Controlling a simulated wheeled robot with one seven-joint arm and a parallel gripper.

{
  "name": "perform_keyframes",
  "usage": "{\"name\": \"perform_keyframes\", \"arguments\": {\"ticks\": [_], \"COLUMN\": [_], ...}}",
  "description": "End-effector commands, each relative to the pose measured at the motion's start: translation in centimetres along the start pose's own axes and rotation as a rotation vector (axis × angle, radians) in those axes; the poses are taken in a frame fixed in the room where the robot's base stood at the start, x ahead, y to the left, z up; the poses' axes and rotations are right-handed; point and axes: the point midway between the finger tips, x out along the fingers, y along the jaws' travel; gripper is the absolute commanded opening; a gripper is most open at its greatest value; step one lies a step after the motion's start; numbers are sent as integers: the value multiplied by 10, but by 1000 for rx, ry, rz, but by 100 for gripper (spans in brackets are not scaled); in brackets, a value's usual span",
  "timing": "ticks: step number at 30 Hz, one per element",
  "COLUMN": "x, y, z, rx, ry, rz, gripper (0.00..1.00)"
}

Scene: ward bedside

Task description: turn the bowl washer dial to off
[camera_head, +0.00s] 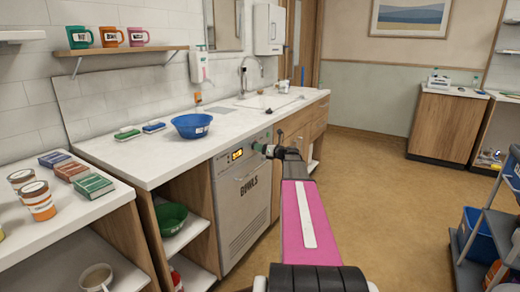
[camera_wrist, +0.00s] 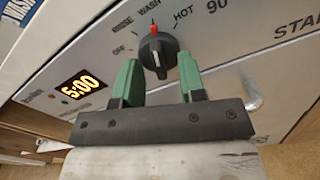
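The bowl washer (camera_head: 242,205), a grey front marked "BOWLS", stands under the counter in the head view. In the wrist view its black dial (camera_wrist: 157,50) has a red pointer at its top, by the WASH label, with OFF to the left and HOT to the right. An orange display (camera_wrist: 82,86) reads 5:00. My gripper (camera_wrist: 160,82) is open, its green fingers on either side of the dial's lower part. I cannot tell whether they touch it. In the head view my gripper (camera_head: 262,149) is at the washer's upper panel and my arm hides part of it.
A blue bowl (camera_head: 192,126) stands on the counter (camera_head: 150,155) above the washer. A green bowl (camera_head: 171,218) is on the shelf at left. A blue-grey shelf cart (camera_head: 480,235) stands at right. The floor (camera_head: 370,180) between is clear.

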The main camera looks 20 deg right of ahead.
Motion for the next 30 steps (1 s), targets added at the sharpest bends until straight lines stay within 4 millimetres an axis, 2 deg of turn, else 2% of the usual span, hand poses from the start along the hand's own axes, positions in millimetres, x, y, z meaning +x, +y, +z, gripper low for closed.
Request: {"name": "perform_keyframes", "arguments": {"ticks": [9, 10, 13, 14, 23, 30], "x": [3, 3, 3, 3, 3, 3], "y": [0, 0, 0, 0, 0, 0], "z": [0, 0, 0, 0, 0, 0], "rx": [0, 0, 0, 0, -16, -113], "ry": [0, 0, 0, 0, 1, 1], "rz": [0, 0, 0, 0, 0, 0], "gripper": [37, 34, 1, 0, 0, 0]}}
